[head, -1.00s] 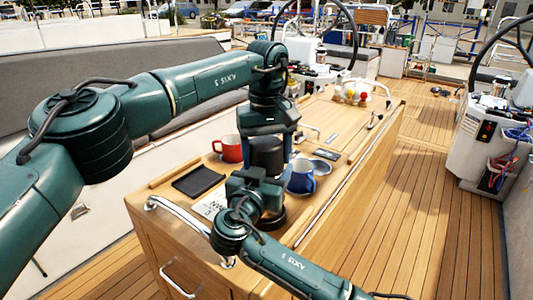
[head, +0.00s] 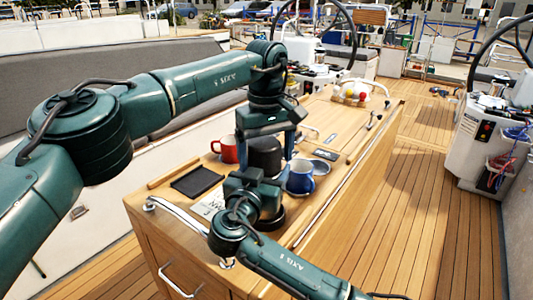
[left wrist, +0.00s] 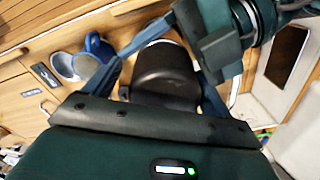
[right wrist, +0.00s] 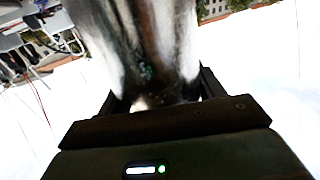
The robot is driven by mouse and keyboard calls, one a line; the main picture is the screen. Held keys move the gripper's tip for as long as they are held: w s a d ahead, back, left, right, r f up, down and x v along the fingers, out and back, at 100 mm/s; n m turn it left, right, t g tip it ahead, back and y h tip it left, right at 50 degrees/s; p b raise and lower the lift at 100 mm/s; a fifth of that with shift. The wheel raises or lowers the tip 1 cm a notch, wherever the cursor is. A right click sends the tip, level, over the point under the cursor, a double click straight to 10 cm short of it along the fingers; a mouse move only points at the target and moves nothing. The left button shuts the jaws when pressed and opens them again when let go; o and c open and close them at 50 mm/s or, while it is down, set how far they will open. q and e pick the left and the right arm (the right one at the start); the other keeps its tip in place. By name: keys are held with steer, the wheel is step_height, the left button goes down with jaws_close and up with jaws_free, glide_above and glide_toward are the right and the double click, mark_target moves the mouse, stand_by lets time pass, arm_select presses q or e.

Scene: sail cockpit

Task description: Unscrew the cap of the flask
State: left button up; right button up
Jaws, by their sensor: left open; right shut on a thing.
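The flask stands upright in the head view, with its black cap (head: 264,158) on top and a dark base (head: 271,221) below. My left gripper (head: 268,140) points down over the cap, its fingers open on either side. In the left wrist view the cap (left wrist: 165,72) shows between the spread fingers. My right gripper (head: 257,190) is shut on the flask body from the near side and hides much of it. In the right wrist view the shiny metallic flask body (right wrist: 145,45) fills the space between the fingers.
A red mug (head: 226,149) stands left of the flask and a blue mug (head: 300,176) close on its right. A black tray (head: 196,182) lies on the wooden cockpit table (head: 345,145). A steel rail (head: 178,213) bounds the near end.

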mark_target(266, 141)
arm_select(q)
steer(key=shift+r, duration=2.25)
arm_select(e)
steer(key=shift+d, duration=0.15)
steer(key=o, duration=2)
steer(key=shift+c, duration=0.2)
arm_select(q)
steer(key=shift+f, duration=0.1)
